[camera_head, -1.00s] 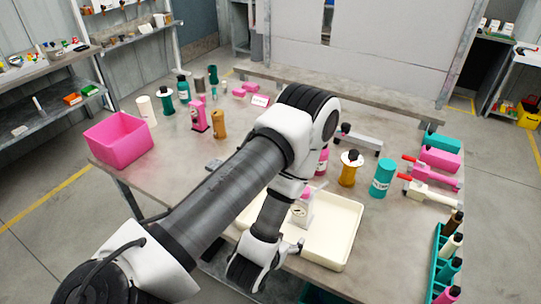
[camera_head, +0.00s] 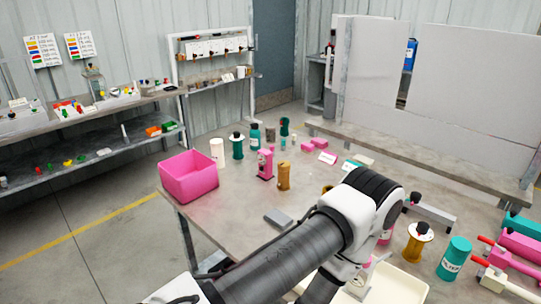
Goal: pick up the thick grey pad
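A small flat grey block, which looks like the thick grey pad (camera_head: 278,217), lies on the workbench (camera_head: 228,207) near its front edge, just above my arm in the head view. It appears clear of the arm, with nothing on it. One arm of mine comes in from the bottom and bends down at right of the pad. My other gripper is not in view either.
A pink bin (camera_head: 188,178) stands at the bench's left corner. A pink device (camera_head: 265,163) and an ochre bottle (camera_head: 284,176) stand behind the pad. A cream tray (camera_head: 408,290) lies at lower right, partly behind my arm. Teal and white bottles stand farther back.

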